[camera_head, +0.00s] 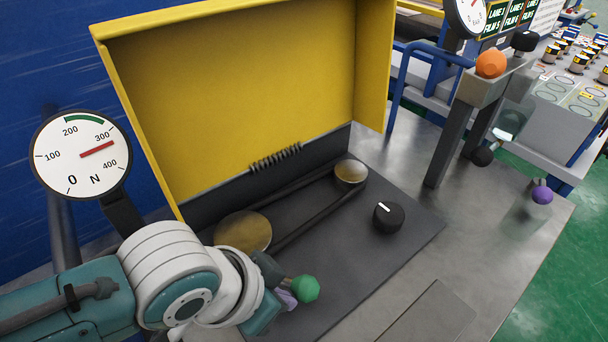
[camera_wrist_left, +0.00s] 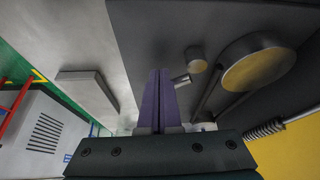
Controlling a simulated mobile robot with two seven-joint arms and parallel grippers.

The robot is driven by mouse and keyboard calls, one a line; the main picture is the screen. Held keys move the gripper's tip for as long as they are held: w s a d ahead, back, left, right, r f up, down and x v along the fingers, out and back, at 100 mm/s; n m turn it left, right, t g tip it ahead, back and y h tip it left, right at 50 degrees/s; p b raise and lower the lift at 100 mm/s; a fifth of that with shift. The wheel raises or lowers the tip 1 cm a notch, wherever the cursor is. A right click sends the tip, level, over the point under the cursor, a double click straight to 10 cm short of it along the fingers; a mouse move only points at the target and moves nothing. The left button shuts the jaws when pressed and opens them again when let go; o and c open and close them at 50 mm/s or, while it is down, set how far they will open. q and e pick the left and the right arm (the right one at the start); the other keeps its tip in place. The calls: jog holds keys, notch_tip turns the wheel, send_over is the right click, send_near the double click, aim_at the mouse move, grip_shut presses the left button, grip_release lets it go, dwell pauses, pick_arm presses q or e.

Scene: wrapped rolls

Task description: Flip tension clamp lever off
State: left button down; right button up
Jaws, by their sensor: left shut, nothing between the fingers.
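A lever with a green ball knob (camera_head: 305,288) stands at the front of the dark machine plate (camera_head: 345,262). I cannot tell from any label whether it is the tension clamp lever. My left gripper (camera_head: 288,299) has purple fingers, pressed together and empty, close beside the green knob. I cannot tell whether they touch it. In the left wrist view the shut fingers (camera_wrist_left: 160,98) point over the plate, with a small grey stub (camera_wrist_left: 181,81) just right of them. My right gripper is not in view.
A raised yellow cover (camera_head: 240,95) stands behind two brass-topped rollers (camera_head: 243,232) and a black dial (camera_head: 388,216). An orange knob (camera_head: 490,64) and a purple knob (camera_head: 541,194) are at the right. Bare metal table lies front right.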

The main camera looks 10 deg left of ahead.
aim_at(299, 281)
pick_arm(q)
jog(key=shift+w+d+r+n+y+p, duration=0.15)
jog(key=shift+w+d+n+y+p, duration=0.25)
jog(key=shift+n, duration=0.5)
jog(key=shift+w+d+n+t+y, duration=0.25)
jog(key=shift+n+t+y, duration=0.05)
jog(key=shift+n, duration=0.6)
jog(key=shift+w+d+n+y, duration=0.1)
jog(key=shift+w+n+y, duration=0.3)
jog(key=shift+n, duration=0.5)
jog(key=shift+w, duration=0.4)
